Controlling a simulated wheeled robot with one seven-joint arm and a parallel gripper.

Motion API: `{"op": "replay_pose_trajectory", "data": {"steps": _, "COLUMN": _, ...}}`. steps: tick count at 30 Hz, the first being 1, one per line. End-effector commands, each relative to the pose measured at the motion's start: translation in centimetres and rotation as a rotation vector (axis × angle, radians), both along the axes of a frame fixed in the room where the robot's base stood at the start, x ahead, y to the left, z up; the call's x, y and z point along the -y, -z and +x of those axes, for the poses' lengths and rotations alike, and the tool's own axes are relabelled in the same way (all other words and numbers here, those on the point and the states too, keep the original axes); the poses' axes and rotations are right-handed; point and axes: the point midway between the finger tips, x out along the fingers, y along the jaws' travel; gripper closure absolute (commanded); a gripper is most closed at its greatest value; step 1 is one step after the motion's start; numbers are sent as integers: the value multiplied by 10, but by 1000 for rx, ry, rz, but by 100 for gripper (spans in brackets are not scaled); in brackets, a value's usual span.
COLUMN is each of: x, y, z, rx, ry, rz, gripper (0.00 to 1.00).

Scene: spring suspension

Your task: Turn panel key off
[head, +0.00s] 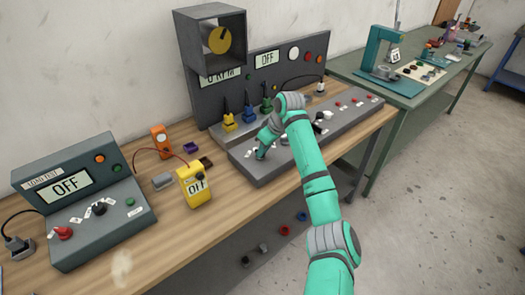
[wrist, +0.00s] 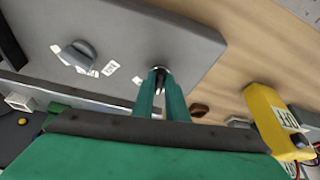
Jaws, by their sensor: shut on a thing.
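The grey sloped control panel (head: 262,176) lies along the workbench in the head view, and its face (wrist: 150,30) fills the top left of the wrist view. The panel key (wrist: 158,69) is a small dark and silver piece near the panel's edge, mostly hidden between my fingers. My gripper (wrist: 159,82) is shut on it, with both green fingers close together at the panel face. In the head view my gripper (head: 261,152) points down at the panel's left end. The key's turned position cannot be made out.
A grey rotary knob (wrist: 78,53) with white labels sits beside the key. A yellow meter (head: 195,186) reading OFF stands left of the panel. A load test box (head: 80,205) is at the far left. Yellow, blue and green plugs (head: 248,114) stand behind the panel.

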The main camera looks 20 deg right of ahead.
Motion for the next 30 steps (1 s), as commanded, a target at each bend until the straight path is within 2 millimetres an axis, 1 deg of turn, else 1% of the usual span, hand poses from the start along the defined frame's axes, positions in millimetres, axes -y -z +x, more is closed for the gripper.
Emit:
{"op": "replay_pose_trajectory", "data": {"steps": 6, "x": 2, "y": 1, "z": 0, "rx": -8, "ry": -166, "rz": 3, "gripper": 100}}
{"op": "replay_pose_trajectory", "data": {"steps": 13, "x": 4, "y": 0, "z": 1, "rx": -7, "ry": -287, "rz": 2, "gripper": 100}}
{"op": "replay_pose_trajectory", "data": {"steps": 20, "x": 5, "y": 1, "z": 1, "rx": -7, "ry": -344, "rz": 2, "gripper": 100}}
{"op": "replay_pose_trajectory", "data": {"steps": 30, "x": 6, "y": 1, "z": 2, "rx": -6, "ry": -356, "rz": 1, "gripper": 100}}
